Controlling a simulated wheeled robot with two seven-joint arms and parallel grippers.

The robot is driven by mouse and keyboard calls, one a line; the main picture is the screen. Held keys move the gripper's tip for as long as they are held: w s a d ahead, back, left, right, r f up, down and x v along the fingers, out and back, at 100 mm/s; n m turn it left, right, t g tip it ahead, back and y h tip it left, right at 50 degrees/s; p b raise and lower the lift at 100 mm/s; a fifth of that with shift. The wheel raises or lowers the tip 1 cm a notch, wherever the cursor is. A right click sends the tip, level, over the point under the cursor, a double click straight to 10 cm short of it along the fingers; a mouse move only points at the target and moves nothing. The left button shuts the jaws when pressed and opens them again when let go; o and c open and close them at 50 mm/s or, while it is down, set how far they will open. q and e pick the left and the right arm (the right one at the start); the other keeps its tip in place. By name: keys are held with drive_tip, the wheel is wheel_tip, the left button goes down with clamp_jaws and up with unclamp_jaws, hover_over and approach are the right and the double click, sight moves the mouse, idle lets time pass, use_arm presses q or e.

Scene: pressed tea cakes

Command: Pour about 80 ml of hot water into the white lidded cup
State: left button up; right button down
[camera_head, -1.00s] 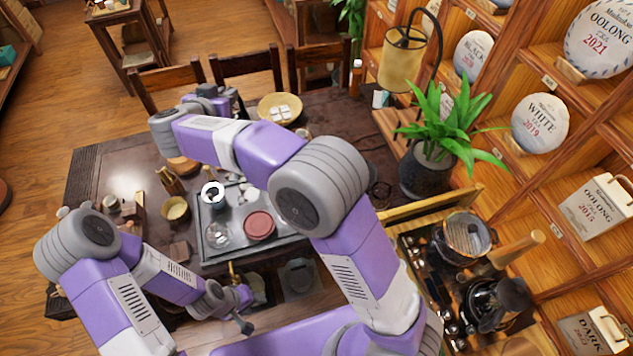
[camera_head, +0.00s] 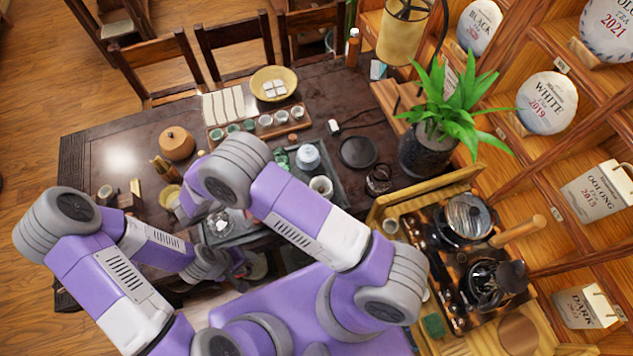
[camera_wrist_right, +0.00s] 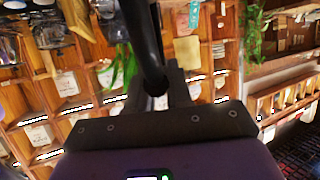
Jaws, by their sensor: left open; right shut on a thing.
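A small white lidded vessel (camera_head: 308,157), which looks like the lidded cup, stands upright on the dark tea tray (camera_head: 345,190) in the head view. My right arm's purple link passes just left of it. My right gripper is hidden behind that arm in the head view. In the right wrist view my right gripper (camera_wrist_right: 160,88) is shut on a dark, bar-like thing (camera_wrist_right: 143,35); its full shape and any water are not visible. My left gripper (camera_head: 238,263) is open and low near the tray's front edge, partly hidden by its own arm.
An open white cup (camera_head: 320,186) stands near the lidded vessel. A glass vessel (camera_head: 219,223) is on the tray's left part. Small cups (camera_head: 265,121) stand in a row behind. A plant (camera_head: 445,110) and a side stand with a glass-lidded pot (camera_head: 466,216) and black kettle (camera_head: 490,283) are at right.

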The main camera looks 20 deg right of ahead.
drive_tip(key=shift+m+g, duration=0.8)
drive_tip(key=s, duration=0.1)
drive_tip(key=s+d+f, duration=0.2)
drive_tip(key=shift+s+d, duration=0.1)
drive_tip(key=shift+s, duration=0.25)
use_arm(q)
drive_tip(key=shift+a, duration=0.15)
drive_tip(key=shift+w+r, duration=0.1)
